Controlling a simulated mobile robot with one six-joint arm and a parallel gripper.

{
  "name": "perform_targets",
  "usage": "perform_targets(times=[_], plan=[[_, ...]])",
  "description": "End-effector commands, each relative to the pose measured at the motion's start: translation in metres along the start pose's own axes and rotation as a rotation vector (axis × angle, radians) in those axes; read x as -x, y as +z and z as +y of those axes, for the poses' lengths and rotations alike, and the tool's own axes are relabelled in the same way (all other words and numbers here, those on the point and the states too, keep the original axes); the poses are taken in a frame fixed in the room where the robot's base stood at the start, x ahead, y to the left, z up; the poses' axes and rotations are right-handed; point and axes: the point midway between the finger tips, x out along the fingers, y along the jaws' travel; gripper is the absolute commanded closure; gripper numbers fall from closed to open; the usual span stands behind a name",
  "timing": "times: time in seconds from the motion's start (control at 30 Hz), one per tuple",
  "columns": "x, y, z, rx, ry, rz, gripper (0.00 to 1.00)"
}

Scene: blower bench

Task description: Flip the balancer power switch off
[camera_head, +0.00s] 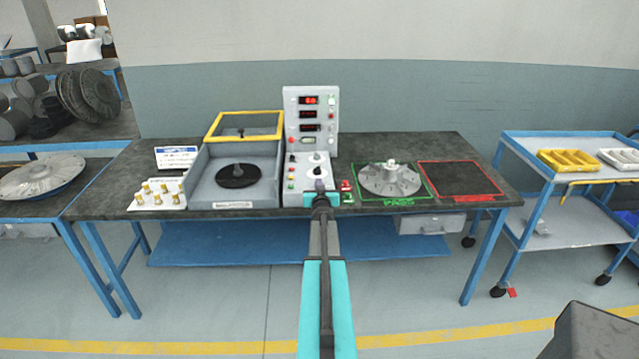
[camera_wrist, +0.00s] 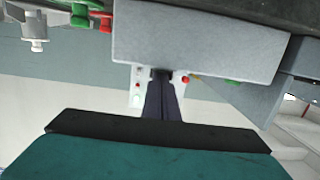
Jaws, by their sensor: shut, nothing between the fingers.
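The balancer stands on the bench, with a grey well holding a black disc (camera_head: 238,176), an upright display panel (camera_head: 311,122) and a low control panel (camera_head: 309,171) with small knobs and coloured buttons. I cannot tell which of these controls is the power switch or how it is set. My gripper (camera_head: 321,190) is over the front part of the low control panel and hides some of it. In the wrist view my gripper (camera_wrist: 163,88) is shut and empty, its tips at the edge of a grey block (camera_wrist: 195,45); contact is unclear.
A yellow-framed lid (camera_head: 243,126) stands open behind the well. Brass-coloured weights sit on a white tray (camera_head: 140,205) at left. A finned metal rotor (camera_head: 390,179) lies in a green outline, beside an empty red-outlined area (camera_head: 461,178). A blue cart (camera_head: 560,140) stands at right.

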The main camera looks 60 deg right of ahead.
Motion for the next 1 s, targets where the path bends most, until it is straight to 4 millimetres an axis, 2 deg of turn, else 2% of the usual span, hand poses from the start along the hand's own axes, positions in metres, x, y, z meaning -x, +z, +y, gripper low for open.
perform_targets(times=[0.67,1.0], plan=[[-0.003,0.004,0.001,-0.001,0.001,0.0,1.0],[-0.003,-0.008,-0.001,-0.001,-0.002,0.001,1.0]])
